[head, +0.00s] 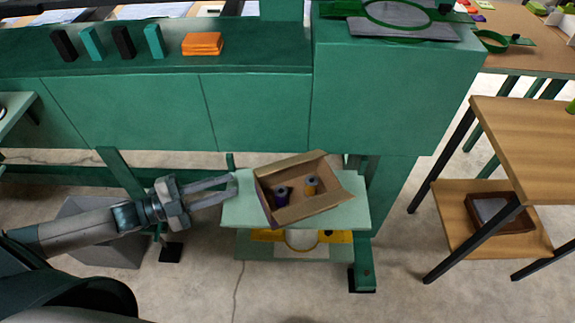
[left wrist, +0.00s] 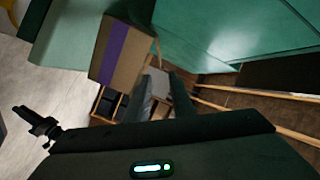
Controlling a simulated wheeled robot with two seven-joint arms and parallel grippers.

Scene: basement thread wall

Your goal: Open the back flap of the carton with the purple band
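The brown carton (head: 264,199) sits turned at an angle on a pale green shelf (head: 232,213). Its top is open, and a purple and an orange spool show inside. A flap at the near side (head: 315,208) leans outward. A cardboard panel stands up along the far side (head: 290,166); I cannot tell whether it is wall or flap. In the left wrist view the carton (left wrist: 108,45) shows its purple band (left wrist: 117,54). My left gripper (head: 234,186) is open and empty, just left of the carton, its fingers apart and pointing at it. My right gripper is not in view.
A green bench (head: 150,115) rises behind the shelf, with dark and teal blocks and an orange stack (head: 203,44) on top. A yellow item (head: 338,237) lies under the shelf. A grey bin (head: 95,235) stands behind my left arm. Wooden tables (head: 530,130) are at right.

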